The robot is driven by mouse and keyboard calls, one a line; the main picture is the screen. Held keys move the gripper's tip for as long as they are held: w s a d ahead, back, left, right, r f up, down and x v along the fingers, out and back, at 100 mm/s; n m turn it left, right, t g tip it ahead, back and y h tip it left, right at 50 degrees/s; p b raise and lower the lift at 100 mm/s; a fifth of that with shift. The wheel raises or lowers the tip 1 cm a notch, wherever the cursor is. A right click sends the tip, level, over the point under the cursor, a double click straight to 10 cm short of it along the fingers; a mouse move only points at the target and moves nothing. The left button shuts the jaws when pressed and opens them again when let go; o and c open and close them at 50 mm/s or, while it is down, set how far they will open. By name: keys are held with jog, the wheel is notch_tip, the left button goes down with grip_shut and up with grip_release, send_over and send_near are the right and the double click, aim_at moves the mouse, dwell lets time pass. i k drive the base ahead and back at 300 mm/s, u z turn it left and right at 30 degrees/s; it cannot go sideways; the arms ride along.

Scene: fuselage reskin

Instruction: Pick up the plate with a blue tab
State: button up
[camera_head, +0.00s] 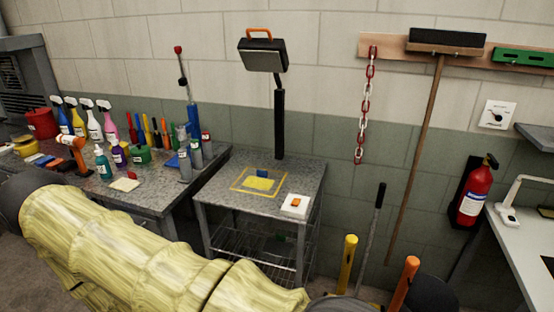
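A small yellow plate (257,184) lies inside a yellow outlined square on the grey metal table (230,215) in the middle. A blue tab (262,173) stands up at the plate's back edge. My arm, in a pale yellow sleeve, crosses the lower left of the view, in front of the tables. My gripper cannot be made out, so its state and what it may hold are hidden.
A white block with an orange top (295,204) sits at the table's right front. A black post with a dark lamp head (263,54) rises behind the plate. The left bench (150,196) is crowded with bottles and tools. A fire extinguisher (473,193) hangs at right.

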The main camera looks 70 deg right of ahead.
aim_at(261, 182)
jog(key=z, duration=1.2)
